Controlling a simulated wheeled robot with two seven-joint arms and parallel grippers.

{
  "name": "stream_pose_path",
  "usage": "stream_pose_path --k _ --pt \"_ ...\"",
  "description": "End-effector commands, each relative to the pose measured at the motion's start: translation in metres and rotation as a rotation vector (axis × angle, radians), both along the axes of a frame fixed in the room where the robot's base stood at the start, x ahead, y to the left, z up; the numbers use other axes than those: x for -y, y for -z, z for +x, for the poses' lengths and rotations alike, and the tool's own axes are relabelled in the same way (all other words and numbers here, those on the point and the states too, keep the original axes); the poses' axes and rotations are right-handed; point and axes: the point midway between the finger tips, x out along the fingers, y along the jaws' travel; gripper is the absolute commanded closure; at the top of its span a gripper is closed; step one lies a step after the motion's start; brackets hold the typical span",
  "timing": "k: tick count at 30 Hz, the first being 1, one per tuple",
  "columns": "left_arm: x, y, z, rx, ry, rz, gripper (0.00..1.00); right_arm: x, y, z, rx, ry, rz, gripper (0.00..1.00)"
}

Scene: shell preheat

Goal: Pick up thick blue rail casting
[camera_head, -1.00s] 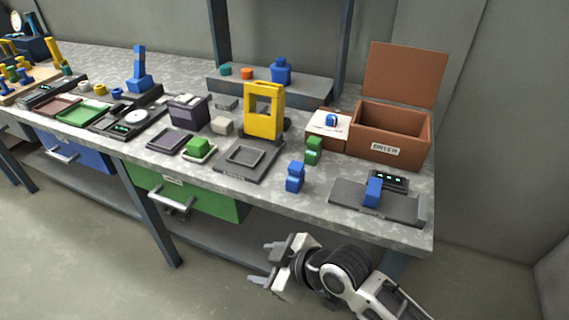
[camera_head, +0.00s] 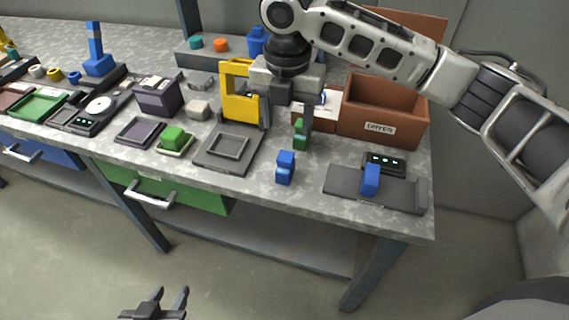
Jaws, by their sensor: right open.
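A blue stepped casting (camera_head: 286,168) stands on the bench near its front edge. A second blue block (camera_head: 371,179) sits on the dark grey gauge plate (camera_head: 407,193) at the right; I cannot tell by sight which is the thick rail casting. A green casting (camera_head: 299,135) stands just behind the first blue one. My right gripper (camera_head: 287,122) is open and points down behind the first blue casting, around the green casting and the yellow stand; no object shows held. My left gripper (camera_head: 169,297) is open and empty, low in front of the bench, with only its end in view.
A yellow stand (camera_head: 237,92) is close to the left of my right gripper. The brown dryer box (camera_head: 385,128), its lid partly hidden by my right arm, stands behind the gauge plate. A grey square tray (camera_head: 213,160) lies left of the blue casting.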

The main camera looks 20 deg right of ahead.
Motion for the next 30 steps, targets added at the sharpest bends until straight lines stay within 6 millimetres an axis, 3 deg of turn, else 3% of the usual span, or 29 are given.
stream_pose_path --k 3,9,17,24,30 --pt "0.000 0.002 -0.002 -0.005 0.000 0.000 0.64 0.000 0.029 -0.001 -0.003 0.002 -0.001 0.45" --pt "0.000 0.004 -0.006 -0.015 0.001 -0.001 0.64 0.000 0.064 0.000 -0.001 0.002 0.001 0.45" --pt "0.001 0.003 -0.006 -0.014 -0.001 -0.003 0.64 -0.001 0.082 0.000 0.001 0.002 0.001 0.45" --pt "0.001 -0.001 -0.004 -0.009 -0.004 -0.005 0.64 -0.003 0.118 0.000 0.001 0.002 0.001 0.45" --pt "0.002 -0.002 -0.002 -0.003 -0.006 -0.008 0.64 -0.003 0.127 0.000 0.003 0.000 0.001 0.45"
